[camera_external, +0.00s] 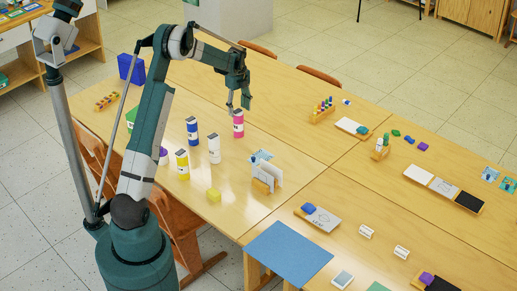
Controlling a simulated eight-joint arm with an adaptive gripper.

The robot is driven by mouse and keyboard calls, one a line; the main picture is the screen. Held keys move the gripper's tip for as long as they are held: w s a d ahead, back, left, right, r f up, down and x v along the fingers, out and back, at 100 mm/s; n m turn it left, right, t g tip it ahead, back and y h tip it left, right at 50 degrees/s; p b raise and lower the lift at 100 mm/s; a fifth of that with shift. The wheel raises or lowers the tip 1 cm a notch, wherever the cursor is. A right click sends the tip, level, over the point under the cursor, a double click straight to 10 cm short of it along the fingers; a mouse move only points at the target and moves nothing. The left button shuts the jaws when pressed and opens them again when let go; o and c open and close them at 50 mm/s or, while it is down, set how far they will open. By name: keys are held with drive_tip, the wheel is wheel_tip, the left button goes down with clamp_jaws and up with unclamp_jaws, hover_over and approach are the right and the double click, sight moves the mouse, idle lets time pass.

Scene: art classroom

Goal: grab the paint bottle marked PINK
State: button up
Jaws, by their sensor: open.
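The pink paint bottle (238,125) stands upright on the wooden table, at the right end of a loose group of bottles. Its label is too small to read. My gripper (238,103) points down just above and around the top of the pink bottle. Its fingers are open. I cannot tell whether they touch the bottle. A white bottle (214,150), a blue bottle (192,131) and a yellow bottle (182,165) stand upright to the left of and nearer than the pink one.
A blue bin (131,69) is at the back left. The table (290,125) right of the pink bottle is clear. Chairs line the table's edges.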

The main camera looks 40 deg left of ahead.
sight(238, 121)
drive_tip(key=shift+a+f, duration=0.15)
drive_tip(key=shift+f, duration=0.1)
drive_tip(key=shift+f, duration=1.25)
drive_tip(key=shift+f, duration=0.1)
drive_tip(key=shift+f+b, duration=0.6)
drive_tip(key=shift+f, duration=1.9)
drive_tip(key=shift+c, duration=0.5)
drive_tip(key=c, duration=1.1)
